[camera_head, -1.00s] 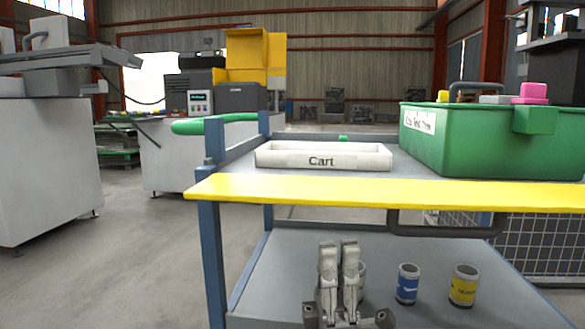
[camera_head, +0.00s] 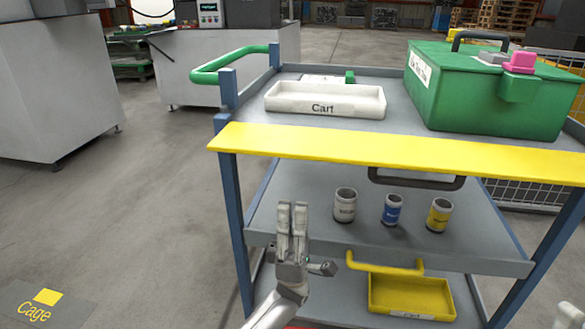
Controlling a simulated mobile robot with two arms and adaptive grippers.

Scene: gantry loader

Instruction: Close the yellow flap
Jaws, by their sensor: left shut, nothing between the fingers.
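The yellow flap (camera_head: 400,152) is a long flat panel along the front top edge of the blue-grey cart. It stands out roughly level, with its top face showing. A dark handle (camera_head: 417,180) hangs under it. My left gripper (camera_head: 292,206) points up, shut and empty, below the left part of the flap and in front of the cart's middle shelf (camera_head: 290,238). A gap shows between its fingertips and the flap in the picture. My right gripper is not in view; a pale piece at the lower right corner is too cut off to name.
A green box (camera_head: 470,100) and a white tray (camera_head: 335,110) stand on the cart's top. Several cans, including a blue one (camera_head: 391,210), stand on the middle shelf. A yellow bin (camera_head: 410,297) sits lower. Open floor (camera_head: 130,210) lies left.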

